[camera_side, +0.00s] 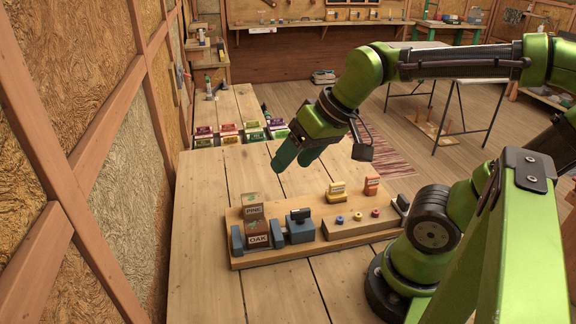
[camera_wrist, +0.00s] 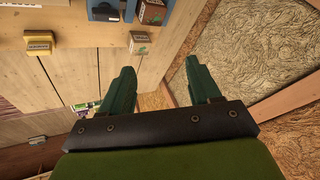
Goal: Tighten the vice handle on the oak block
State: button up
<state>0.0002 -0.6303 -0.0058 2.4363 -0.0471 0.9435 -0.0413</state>
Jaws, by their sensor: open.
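The oak block (camera_side: 257,235), brown with an OAK label, sits between the jaws of a blue-grey vice (camera_side: 299,231) on a wooden board. Whether the jaws press on it I cannot tell. A dark bar on the vice's right part looks like the vice handle (camera_side: 299,214). A pine block (camera_side: 252,208) with a PINE label stands just behind the oak block. My gripper (camera_side: 290,163) is open and empty, above and behind the vice, touching none of these. In the wrist view, its two green fingers (camera_wrist: 159,75) are apart, and part of the vice (camera_wrist: 103,11) shows at the top edge.
Several coloured boxes (camera_side: 229,130) stand farther back. A wall stands left; the bench front is clear.

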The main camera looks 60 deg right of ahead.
aim_at(301, 210)
jog(key=d+n+g, duration=0.1)
jog(key=n, duration=0.1)
jog(key=w+d+n+g+h, duration=0.1)
jog(key=n+g, duration=0.1)
jog(key=w+n+g, duration=0.1)
jog(key=n, duration=0.2)
jog(key=shift+d, duration=0.4)
jog(key=c, duration=0.3)
jog(key=f+n, duration=0.2)
jog(key=f, duration=0.3)
jog(key=f+n+g, duration=0.1)
jog(key=f, duration=0.4)
jog(key=s+d+f+n+g, duration=0.1)
jog(key=f+n, duration=0.1)
jog(key=f, duration=0.3)
jog(key=shift+f+n+h, duration=0.25)
jog(key=shift+n+h, duration=0.05)
jog(key=shift+h, duration=0.1)
jog(key=shift+c, duration=0.2)
jog(key=shift+c, duration=0.3)
grip_shut()
